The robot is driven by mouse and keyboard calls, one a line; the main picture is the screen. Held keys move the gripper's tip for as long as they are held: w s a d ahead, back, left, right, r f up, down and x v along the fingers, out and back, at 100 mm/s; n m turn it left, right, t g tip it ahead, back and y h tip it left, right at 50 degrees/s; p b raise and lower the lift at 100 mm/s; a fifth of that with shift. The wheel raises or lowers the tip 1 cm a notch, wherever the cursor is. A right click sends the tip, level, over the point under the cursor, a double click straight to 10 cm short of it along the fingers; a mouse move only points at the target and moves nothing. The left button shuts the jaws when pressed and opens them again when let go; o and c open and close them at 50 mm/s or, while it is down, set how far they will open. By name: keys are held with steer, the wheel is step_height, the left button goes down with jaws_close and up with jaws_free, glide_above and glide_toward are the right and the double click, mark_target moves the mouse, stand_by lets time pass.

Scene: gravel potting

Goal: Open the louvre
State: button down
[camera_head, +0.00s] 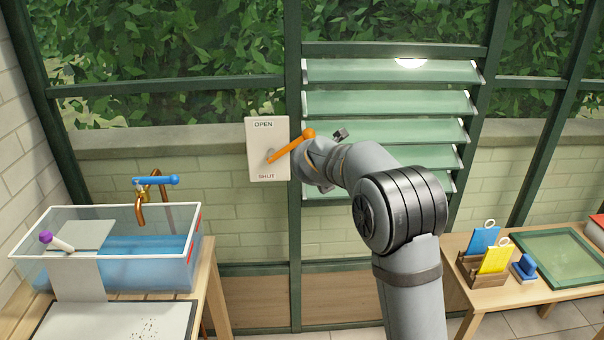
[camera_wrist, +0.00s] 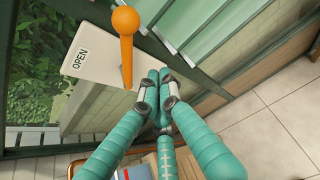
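The louvre (camera_head: 390,103) is a stack of pale green slats in a dark green frame. The slats look slanted, with narrow bands between them; I cannot tell how far they stand open. Left of it, a white plate (camera_head: 257,138) reads OPEN at the top and SHUT at the bottom. Its orange lever (camera_head: 290,147) points to the upper right from its pivot, ball end outward. In the wrist view, the lever (camera_wrist: 126,45) stands just left of my gripper (camera_wrist: 157,82). The teal fingers are drawn together with nothing seen between them; contact with the lever is unclear. My arm hides the gripper in the head view.
A clear water tank (camera_head: 60,265) stands on the left bench, with a blue-handled tap (camera_head: 156,181) behind it. A right-hand table holds a wooden holder with blue and yellow cards (camera_head: 495,259) and a green tray (camera_head: 560,235). A dark green post (camera_head: 294,230) runs beside the plate.

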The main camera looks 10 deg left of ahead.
steer(key=s, duration=0.1)
steer(key=s+r, duration=0.1)
steer(key=s, duration=0.2)
steer(key=shift+r, duration=0.35)
steer(key=shift+w, duration=0.1)
